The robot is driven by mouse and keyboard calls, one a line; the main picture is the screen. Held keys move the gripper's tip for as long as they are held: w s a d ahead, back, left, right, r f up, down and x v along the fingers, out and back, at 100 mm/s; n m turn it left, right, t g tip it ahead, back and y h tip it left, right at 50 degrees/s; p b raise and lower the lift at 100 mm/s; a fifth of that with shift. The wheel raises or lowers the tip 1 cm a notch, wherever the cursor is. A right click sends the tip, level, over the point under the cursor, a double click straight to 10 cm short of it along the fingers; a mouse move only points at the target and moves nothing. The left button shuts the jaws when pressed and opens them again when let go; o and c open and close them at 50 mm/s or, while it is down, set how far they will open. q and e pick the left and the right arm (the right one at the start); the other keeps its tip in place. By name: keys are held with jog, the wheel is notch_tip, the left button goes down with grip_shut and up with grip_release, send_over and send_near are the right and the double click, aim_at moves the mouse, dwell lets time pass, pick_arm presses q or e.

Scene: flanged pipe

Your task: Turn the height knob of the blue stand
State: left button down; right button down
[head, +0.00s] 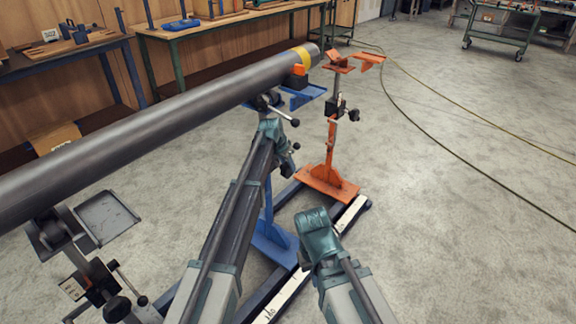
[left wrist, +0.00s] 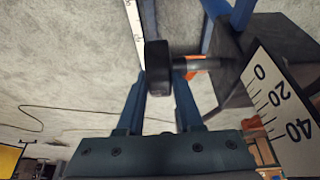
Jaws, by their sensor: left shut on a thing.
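The blue stand (head: 277,243) stands under the far end of the grey pipe (head: 150,125), its post partly hidden behind my left arm. In the left wrist view its black height knob (left wrist: 157,68) sits on a short metal shaft beside a white scale (left wrist: 283,108) marked 0, 20, 40. My left gripper (left wrist: 160,88) has one finger on each side of the knob and is shut on it. In the head view the left gripper (head: 285,163) is small and mostly hidden behind its arm. My right arm shows at the bottom, but its gripper is out of view.
An orange stand (head: 328,182) stands just right of the blue one. A rail with a white strip (head: 335,232) runs along the floor by the stands. Another support (head: 55,232) holds the pipe at left.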

pick_arm(q)
jog(key=shift+s+a+f+t+h+b, duration=0.2)
jog(key=shift+s+t+h+b, duration=0.25)
jog(key=shift+b, duration=0.35)
jog(key=t+h+b, duration=0.1)
jog(key=b, duration=0.1)
jog(key=t+h+b, duration=0.1)
jog(key=t+b, duration=0.1)
jog(key=b, duration=0.1)
jog(key=shift+s+a+f, duration=0.2)
jog(key=shift+f, duration=0.1)
jog(key=shift+r+t+h+b, duration=0.2)
jog(key=shift+t+h+b, duration=0.45)
jog(key=shift+b, duration=0.5)
jog(key=c, duration=0.6)
grip_release()
jog(key=shift+o, duration=0.2)
jog(key=shift+r, duration=0.15)
jog(key=p+v, duration=0.7)
jog(key=v, duration=0.6)
jog(key=shift+s, duration=0.4)
